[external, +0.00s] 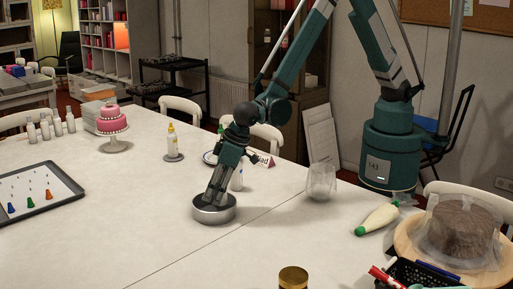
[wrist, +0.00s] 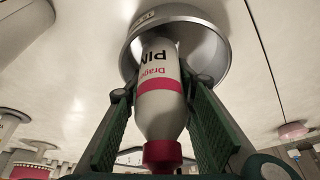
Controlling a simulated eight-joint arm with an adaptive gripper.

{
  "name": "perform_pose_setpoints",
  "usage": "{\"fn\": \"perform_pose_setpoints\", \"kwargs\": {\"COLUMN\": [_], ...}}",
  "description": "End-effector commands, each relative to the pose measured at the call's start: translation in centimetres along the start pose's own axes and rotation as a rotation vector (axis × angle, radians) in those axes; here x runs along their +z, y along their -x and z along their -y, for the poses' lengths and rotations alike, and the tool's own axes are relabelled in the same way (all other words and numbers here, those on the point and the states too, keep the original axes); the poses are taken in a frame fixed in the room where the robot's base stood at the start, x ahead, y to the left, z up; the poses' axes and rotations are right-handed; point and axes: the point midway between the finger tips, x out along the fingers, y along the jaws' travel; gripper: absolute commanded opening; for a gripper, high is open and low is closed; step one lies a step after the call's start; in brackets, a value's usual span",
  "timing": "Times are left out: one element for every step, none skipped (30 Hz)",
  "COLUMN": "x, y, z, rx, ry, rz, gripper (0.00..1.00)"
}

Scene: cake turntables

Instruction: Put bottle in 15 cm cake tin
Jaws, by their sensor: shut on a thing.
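The cake tin (external: 214,213) is a shallow round metal tin on the white table, directly below my gripper (external: 215,195). In the wrist view, a white bottle (wrist: 160,95) with a pink-banded label and a red cap (wrist: 162,154) is between the two fingers of my gripper (wrist: 162,88). My gripper is shut on this bottle. The bottle's lower end lies within the round rim of the tin (wrist: 222,50); whether it touches the floor of the tin cannot be told. In the external view, my gripper mostly hides the held bottle.
A clear plastic-wrapped item (external: 320,182) and a lying green-capped bottle (external: 377,218) are to the right. A yellow-topped bottle (external: 171,143) and a pink cake (external: 112,119) stand behind left. A tray of pegs (external: 38,193) is left. The table in front is mostly clear.

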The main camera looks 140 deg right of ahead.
Motion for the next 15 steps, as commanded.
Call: {"fn": "perform_pose_setpoints", "kwargs": {"x": [0.2, 0.4, 0.5, 0.6, 0.7, 0.8, 0.8, 0.8, 0.8, 0.8, 0.8, 0.8, 0.8, 0.8, 0.8], "y": [-0.6, -0.9, -1.3, -1.6, -1.7, -1.9, -2.0, -2.0, -2.1, -2.0, -2.0, -2.0, -2.0, -2.0, -2.0], "z": [0.0, 0.0, 0.0, 0.0, -0.1, -0.1, -0.1, -0.1, -0.1, -0.1, -0.1, -0.1, -0.1, -0.1, -0.1], "rx": [0.000, 0.000, 0.000, 0.000, 0.000, 0.000, 0.000, 0.000, 0.000, 0.000, 0.000, 0.000, 0.000, 0.000, 0.000], "ry": [0.000, 0.000, 0.000, 0.000, 0.000, 0.000, 0.000, 0.000, 0.000, 0.000, 0.000, 0.000, 0.000, 0.000, 0.000], "rz": [0.000, 0.000, 0.000, 0.000, 0.000, 0.000, 0.000, 0.000, 0.000, 0.000, 0.000, 0.000, 0.000, 0.000, 0.000], "gripper": [0.13, 0.13, 0.13, 0.13, 0.13, 0.13, 0.13, 0.13, 0.13, 0.13, 0.13, 0.13, 0.13, 0.13, 0.13]}}
